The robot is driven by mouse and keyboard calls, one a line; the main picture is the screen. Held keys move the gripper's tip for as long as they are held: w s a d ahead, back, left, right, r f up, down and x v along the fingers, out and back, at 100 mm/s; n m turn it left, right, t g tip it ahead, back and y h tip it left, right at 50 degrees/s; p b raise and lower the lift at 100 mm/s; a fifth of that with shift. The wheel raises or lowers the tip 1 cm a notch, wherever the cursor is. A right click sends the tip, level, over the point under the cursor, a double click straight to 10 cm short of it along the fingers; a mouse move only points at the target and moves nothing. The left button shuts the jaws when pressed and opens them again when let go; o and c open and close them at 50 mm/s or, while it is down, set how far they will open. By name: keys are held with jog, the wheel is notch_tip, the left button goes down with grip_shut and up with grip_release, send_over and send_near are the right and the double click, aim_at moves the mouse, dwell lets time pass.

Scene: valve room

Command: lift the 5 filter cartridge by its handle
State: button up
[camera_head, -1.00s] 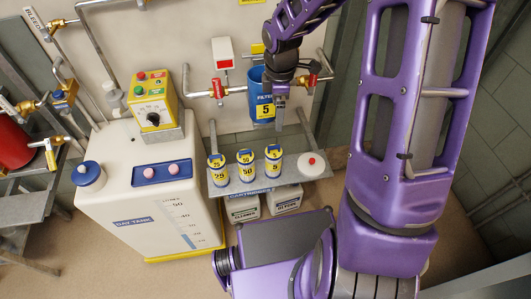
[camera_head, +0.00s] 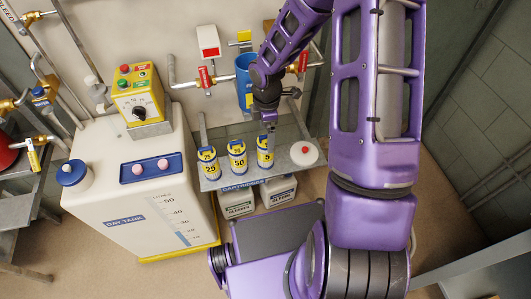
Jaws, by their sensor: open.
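The 5 filter cartridge (camera_head: 265,160) is a white cylinder with a yellow band and blue trim, upright on the grey shelf (camera_head: 223,182). It is the rightmost of three cartridges there. My gripper (camera_head: 269,135) is open, pointing down, directly above or just in front of its top in the picture. The gripper and wrist cover the cartridge's handle, so I cannot tell whether the fingers are around it or still above it.
The 50 cartridge (camera_head: 237,160) and 25 cartridge (camera_head: 209,163) stand close on the left. A white round lid with a red knob (camera_head: 304,153) is on the right. The blue filter housing (camera_head: 243,75) and red-handled valves (camera_head: 206,77) are behind. The day tank (camera_head: 120,190) stands left.

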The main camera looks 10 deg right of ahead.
aim_at(265, 150)
jog(key=f, duration=0.3)
jog(key=f+b, duration=0.1)
jog(key=f, duration=0.1)
jog(key=shift+w+a, duration=0.1)
jog(key=shift+w, duration=0.2)
grip_shut()
